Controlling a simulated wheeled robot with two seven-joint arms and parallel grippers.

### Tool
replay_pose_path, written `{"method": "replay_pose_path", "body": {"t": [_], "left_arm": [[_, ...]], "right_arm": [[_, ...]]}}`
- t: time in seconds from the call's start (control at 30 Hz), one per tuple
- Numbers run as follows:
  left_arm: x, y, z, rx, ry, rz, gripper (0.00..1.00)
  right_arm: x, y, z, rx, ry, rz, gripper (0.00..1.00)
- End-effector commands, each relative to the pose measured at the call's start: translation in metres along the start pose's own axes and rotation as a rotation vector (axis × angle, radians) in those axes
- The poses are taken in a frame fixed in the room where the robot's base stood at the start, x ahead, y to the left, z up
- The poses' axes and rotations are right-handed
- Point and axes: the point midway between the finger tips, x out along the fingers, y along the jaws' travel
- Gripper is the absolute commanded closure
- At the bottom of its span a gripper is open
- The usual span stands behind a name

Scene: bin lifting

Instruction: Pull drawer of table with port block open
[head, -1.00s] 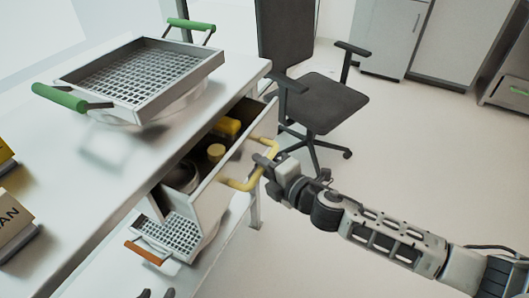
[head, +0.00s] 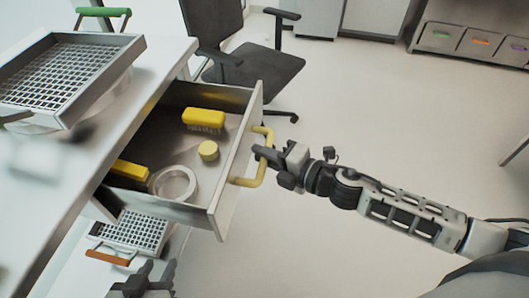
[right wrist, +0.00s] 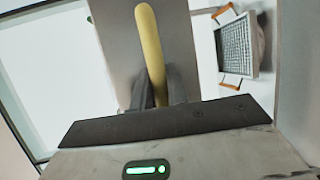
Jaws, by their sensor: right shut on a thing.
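The table's drawer (head: 232,150) stands pulled out from under the white tabletop (head: 158,98) in the head view, its inside largely visible. Its yellow bar handle (head: 243,182) is on the front panel. My right gripper (head: 263,154) is shut on the handle's middle; the right wrist view also shows the handle (right wrist: 148,35) between its fingers (right wrist: 155,90). My left gripper (head: 158,270) is open and empty at the bottom edge, below the drawer. I cannot make out a port block.
The drawer holds a yellow brush (head: 204,118), a yellow round piece (head: 208,150), a clear ring (head: 174,184) and a yellow block (head: 130,170). A mesh tray (head: 68,75) stands on the tabletop, another (head: 135,231) below.

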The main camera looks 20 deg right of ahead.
Motion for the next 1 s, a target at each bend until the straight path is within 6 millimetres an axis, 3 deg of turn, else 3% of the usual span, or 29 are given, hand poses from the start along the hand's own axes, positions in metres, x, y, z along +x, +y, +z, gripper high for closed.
{"method": "replay_pose_path", "body": {"t": [0.17, 0.2, 0.27, 0.3, 0.77, 1.0], "left_arm": [[0.000, 0.000, 0.000, 0.001, 0.000, 0.000, 0.64], [0.000, 0.000, 0.000, 0.001, 0.000, 0.000, 0.64], [0.000, 0.000, 0.000, 0.001, 0.000, 0.000, 0.64], [0.000, 0.000, 0.000, 0.001, 0.000, 0.000, 0.64], [0.001, 0.000, 0.001, 0.000, 0.000, 0.000, 0.64], [0.004, 0.000, 0.004, -0.005, 0.003, 0.003, 0.64]], "right_arm": [[-0.001, 0.000, 0.001, -0.001, -0.002, 0.001, 1.00], [-0.001, 0.000, 0.001, -0.001, -0.003, 0.001, 0.81], [-0.001, 0.000, 0.001, -0.001, -0.003, 0.001, 0.65], [-0.001, 0.000, 0.001, -0.001, -0.003, 0.001, 0.62], [-0.004, -0.001, 0.000, 0.001, -0.002, 0.000, 0.62], [-0.040, -0.004, -0.001, 0.003, -0.001, -0.004, 0.62]]}}
